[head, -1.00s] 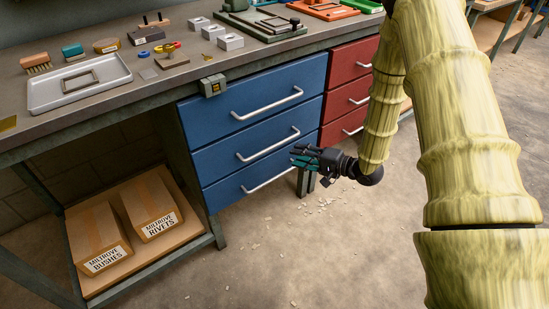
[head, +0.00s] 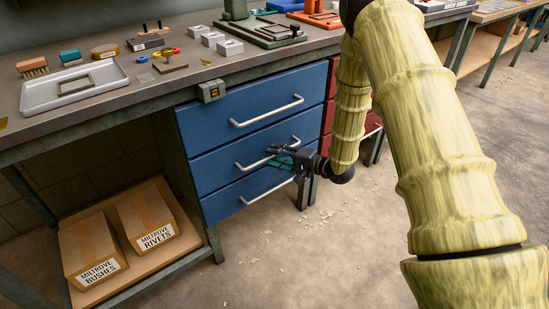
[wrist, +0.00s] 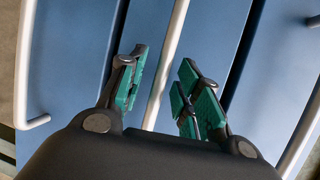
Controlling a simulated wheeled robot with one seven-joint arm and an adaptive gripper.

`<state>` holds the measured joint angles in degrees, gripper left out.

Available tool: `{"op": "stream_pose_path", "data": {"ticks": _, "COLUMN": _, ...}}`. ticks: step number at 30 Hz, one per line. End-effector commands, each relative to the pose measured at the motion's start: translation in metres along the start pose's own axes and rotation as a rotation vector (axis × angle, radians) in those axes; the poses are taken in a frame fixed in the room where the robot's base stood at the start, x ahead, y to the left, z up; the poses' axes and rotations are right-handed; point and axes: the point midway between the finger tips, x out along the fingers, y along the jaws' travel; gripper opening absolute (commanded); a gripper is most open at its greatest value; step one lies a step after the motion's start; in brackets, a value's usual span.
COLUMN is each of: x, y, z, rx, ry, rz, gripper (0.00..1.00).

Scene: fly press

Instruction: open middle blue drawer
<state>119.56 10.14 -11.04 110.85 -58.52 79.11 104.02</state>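The middle blue drawer (head: 222,169) is shut, level with the blue fronts above and below it. My gripper (head: 273,158) is at the right half of this handle. In the wrist view my gripper (wrist: 157,85) is open, with green-padded fingers on either side of the handle bar (wrist: 169,55). The bar passes through the gap, and I see no clear grip on it. Whether a finger touches the bar I cannot tell.
The top blue drawer (head: 210,128) and bottom blue drawer (head: 222,207) are shut, each with a bar handle. Red drawers (head: 328,118) stand to the right, partly behind my arm. Two boxes (head: 140,215) lie on the low shelf at left. The floor before the drawers is clear apart from scraps.

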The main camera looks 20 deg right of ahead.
Motion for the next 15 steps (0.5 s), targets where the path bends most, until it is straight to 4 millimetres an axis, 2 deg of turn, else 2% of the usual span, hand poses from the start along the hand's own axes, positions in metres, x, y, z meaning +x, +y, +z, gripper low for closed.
{"op": "stream_pose_path", "data": {"ticks": 4, "x": 0.0076, "y": 0.0001, "z": 0.0, "rx": 0.0, "ry": -0.001, "rz": 0.0, "gripper": 0.34}}
{"op": "stream_pose_path", "data": {"ticks": 13, "x": 0.0086, "y": -0.0003, "z": 0.0, "rx": 0.0, "ry": 0.0, "rz": 0.0, "gripper": 0.34}}
{"op": "stream_pose_path", "data": {"ticks": 15, "x": 0.0086, "y": -0.0002, "z": 0.0, "rx": 0.0, "ry": 0.0, "rz": 0.0, "gripper": 0.21}}
